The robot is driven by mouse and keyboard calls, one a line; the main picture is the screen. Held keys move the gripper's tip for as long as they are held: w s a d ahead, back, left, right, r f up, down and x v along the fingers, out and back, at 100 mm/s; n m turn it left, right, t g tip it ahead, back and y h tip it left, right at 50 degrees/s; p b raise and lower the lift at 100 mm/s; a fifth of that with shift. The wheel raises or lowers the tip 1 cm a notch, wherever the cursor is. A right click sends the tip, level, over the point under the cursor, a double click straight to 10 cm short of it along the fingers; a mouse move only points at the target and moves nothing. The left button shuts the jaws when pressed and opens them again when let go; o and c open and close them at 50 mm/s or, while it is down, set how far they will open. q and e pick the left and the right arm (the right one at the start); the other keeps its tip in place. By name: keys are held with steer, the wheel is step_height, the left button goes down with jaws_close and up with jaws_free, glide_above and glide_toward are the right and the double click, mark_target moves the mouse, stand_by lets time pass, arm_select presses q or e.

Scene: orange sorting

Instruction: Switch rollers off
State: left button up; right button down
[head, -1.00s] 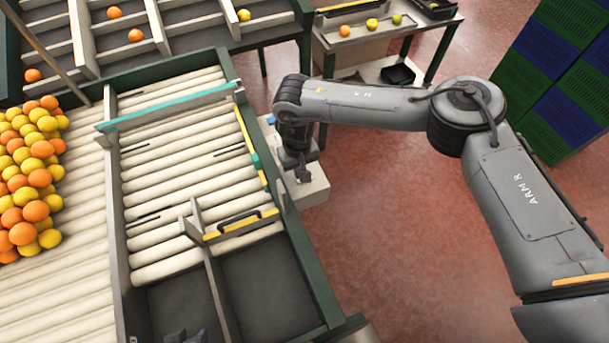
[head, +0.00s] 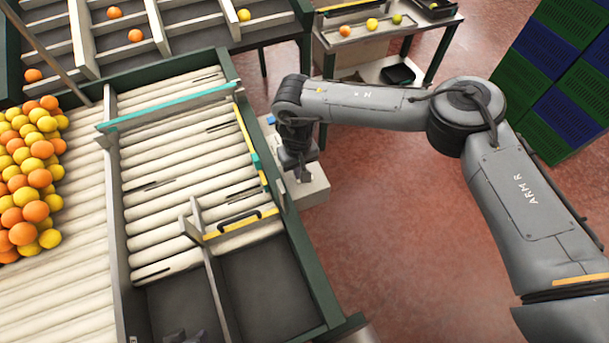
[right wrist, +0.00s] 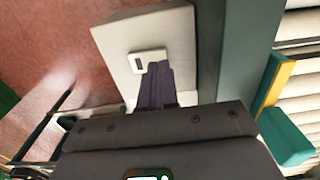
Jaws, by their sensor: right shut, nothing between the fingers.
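The rollers (head: 185,150) are pale cylinders with dark streaks, lying inside the green-framed sorting table. A pale control box (head: 316,186) stands at the table's right side. In the right wrist view the box (right wrist: 120,45) carries a white plate with a dark rectangular switch (right wrist: 138,64). My right gripper (head: 303,174) is shut and empty, pointing down at the box. In the right wrist view its fingers (right wrist: 157,72) overlap the plate beside the dark rectangle; I cannot tell whether they touch it. A dark shape at the head view's bottom edge may be my left gripper (head: 186,337); its jaws are unclear.
Oranges and yellow fruit (head: 30,180) are heaped at the left. A teal bar (head: 170,107) crosses above the rollers. A yellow-edged gate with a black handle (head: 240,222) stands before two dark, empty-looking chutes. Green and blue crates (head: 560,75) are stacked at the right.

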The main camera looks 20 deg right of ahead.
arm_select(q)
steer(key=shift+d+f, duration=0.15)
arm_select(e)
steer(key=shift+f, duration=0.4)
arm_select(q)
steer(key=shift+f+b, duration=0.25)
steer(key=shift+b, duration=0.1)
arm_select(e)
steer(key=shift+f, duration=0.5)
step_height(320, 180, up, 5)
steer(key=p, duration=0.5)
steer(key=shift+r+p, duration=0.95)
steer(key=shift+p, duration=0.05)
arm_select(q)
step_height(320, 180, up, 7)
arm_select(e)
steer(key=shift+r, duration=0.1)
arm_select(q)
steer(key=shift+r, duration=0.1)
